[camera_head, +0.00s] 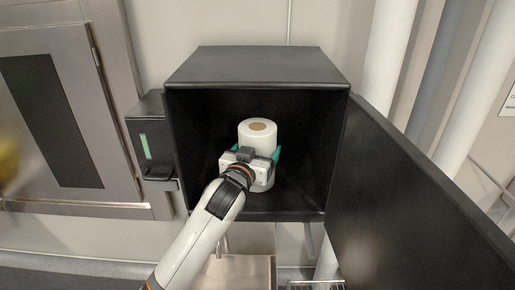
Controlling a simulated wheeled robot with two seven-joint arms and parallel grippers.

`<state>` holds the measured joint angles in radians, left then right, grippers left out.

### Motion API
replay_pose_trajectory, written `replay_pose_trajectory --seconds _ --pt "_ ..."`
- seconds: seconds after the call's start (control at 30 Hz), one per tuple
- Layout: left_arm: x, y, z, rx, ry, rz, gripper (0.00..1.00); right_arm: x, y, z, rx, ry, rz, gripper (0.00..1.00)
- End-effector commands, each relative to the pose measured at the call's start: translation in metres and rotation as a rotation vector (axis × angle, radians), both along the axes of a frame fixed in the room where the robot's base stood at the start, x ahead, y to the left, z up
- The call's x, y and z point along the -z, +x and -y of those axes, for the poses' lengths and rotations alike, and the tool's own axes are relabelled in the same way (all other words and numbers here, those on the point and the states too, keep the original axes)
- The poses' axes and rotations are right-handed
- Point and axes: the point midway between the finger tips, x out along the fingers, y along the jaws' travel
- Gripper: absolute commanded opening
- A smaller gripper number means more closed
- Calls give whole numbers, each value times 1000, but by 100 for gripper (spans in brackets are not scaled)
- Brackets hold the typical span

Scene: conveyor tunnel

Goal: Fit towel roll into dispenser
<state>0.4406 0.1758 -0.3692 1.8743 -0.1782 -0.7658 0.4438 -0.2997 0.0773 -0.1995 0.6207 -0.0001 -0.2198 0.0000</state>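The white towel roll (257,137) stands upright inside the black open dispenser (257,66), with its brown core facing up. My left gripper (255,155) reaches in from the front, with one green-tipped finger at each side of the roll. It appears shut on the roll. The gripper body hides part of the roll's lower front. The dark interior makes it unclear whether the roll's base touches the dispenser floor. My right gripper is not in view.
The dispenser's black door (412,210) hangs open to the right. A small black unit with a green strip (145,146) is beside the dispenser at left. A steel wall cabinet (62,105) is further left. White pipes (388,55) run at right. A metal box (236,272) is below.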

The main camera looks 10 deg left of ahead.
Motion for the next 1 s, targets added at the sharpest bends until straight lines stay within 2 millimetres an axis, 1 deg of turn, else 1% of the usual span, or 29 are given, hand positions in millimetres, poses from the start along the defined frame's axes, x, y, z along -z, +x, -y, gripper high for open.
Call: replay_pose_trajectory --seconds 0.07,0.1,0.17,0.2,0.47,0.57,0.67,1.0 --pt "0 0 0 0 0 -2 41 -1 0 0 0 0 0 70" --pt "0 0 0 0 0 -2 83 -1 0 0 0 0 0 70" --pt "0 0 0 0 0 -2 93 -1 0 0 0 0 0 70" --pt "0 0 0 0 0 -2 100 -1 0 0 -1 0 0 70" --pt "1 -1 0 0 1 -4 100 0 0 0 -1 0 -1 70" --pt "2 -7 -1 0 1 -5 100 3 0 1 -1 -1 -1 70" --pt "2 -19 -3 1 0 -2 100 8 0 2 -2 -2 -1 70" --pt "-1 -85 -11 1 -1 -1 100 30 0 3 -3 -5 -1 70"
